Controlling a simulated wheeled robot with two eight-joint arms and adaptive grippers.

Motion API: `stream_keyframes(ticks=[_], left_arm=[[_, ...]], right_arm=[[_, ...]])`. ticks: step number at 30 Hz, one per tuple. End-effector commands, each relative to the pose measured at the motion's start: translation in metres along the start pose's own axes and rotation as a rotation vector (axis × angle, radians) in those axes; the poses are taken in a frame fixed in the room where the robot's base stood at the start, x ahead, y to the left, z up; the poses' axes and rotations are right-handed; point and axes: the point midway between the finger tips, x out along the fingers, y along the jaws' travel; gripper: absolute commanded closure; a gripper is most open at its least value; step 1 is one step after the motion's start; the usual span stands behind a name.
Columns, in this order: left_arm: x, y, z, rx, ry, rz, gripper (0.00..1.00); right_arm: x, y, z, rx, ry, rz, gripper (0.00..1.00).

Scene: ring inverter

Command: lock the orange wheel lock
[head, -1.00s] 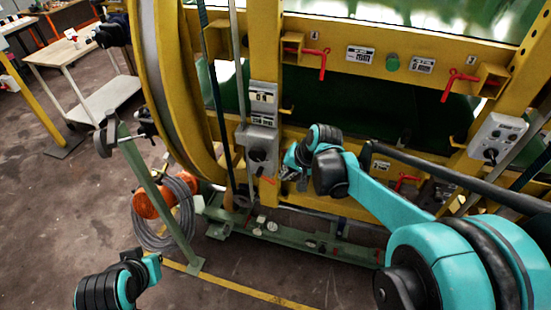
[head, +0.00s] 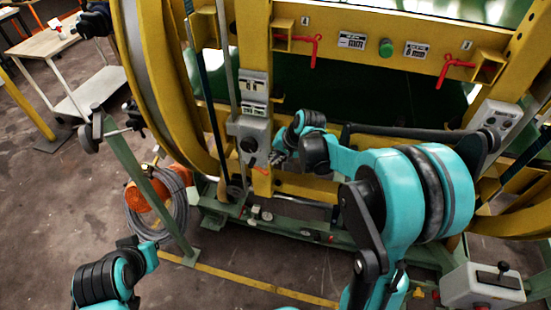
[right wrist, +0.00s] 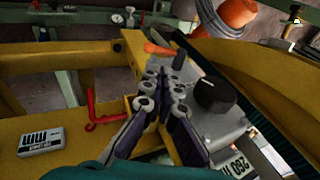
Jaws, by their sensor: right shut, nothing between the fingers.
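A small orange handle (right wrist: 158,48) sits beside a grey control box (right wrist: 222,128) with a black knob (right wrist: 215,95) in the right wrist view. A small orange-red piece (head: 262,171) shows below the grey box (head: 250,143) in the head view, and I cannot tell whether it is the same handle. My right gripper (head: 278,157) is just right of that box. In the right wrist view its fingers (right wrist: 160,75) are shut and empty, with the tips close to the orange handle. I cannot tell whether they touch it.
A yellow frame (head: 257,60) with red levers (head: 303,40) surrounds the work area. A red lever (right wrist: 97,110) lies close left of the right fingers.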

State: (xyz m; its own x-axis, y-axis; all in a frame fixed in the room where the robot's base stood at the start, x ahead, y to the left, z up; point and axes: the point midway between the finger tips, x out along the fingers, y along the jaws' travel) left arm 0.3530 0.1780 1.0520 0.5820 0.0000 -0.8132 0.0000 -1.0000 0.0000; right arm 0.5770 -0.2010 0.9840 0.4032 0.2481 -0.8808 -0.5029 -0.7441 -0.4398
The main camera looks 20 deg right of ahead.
Motion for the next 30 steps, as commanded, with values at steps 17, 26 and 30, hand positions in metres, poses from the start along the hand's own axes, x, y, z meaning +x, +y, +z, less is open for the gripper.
stream_keyframes(ticks=[17, 26, 30], left_arm=[[0.029, 0.0, 0.02, 0.0, 0.0, 0.0, 1.0], [0.029, 0.0, 0.02, 0.0, 0.0, 0.0, 1.0], [0.029, 0.0, 0.021, 0.0, 0.0, 0.0, 1.0]], right_arm=[[0.093, 0.0, 0.0, -0.001, 0.0, -0.001, 1.0], [0.094, 0.0, 0.0, 0.0, 0.0, 0.0, 1.0], [0.095, 0.0, 0.0, 0.0, 0.0, -0.003, 1.0]])
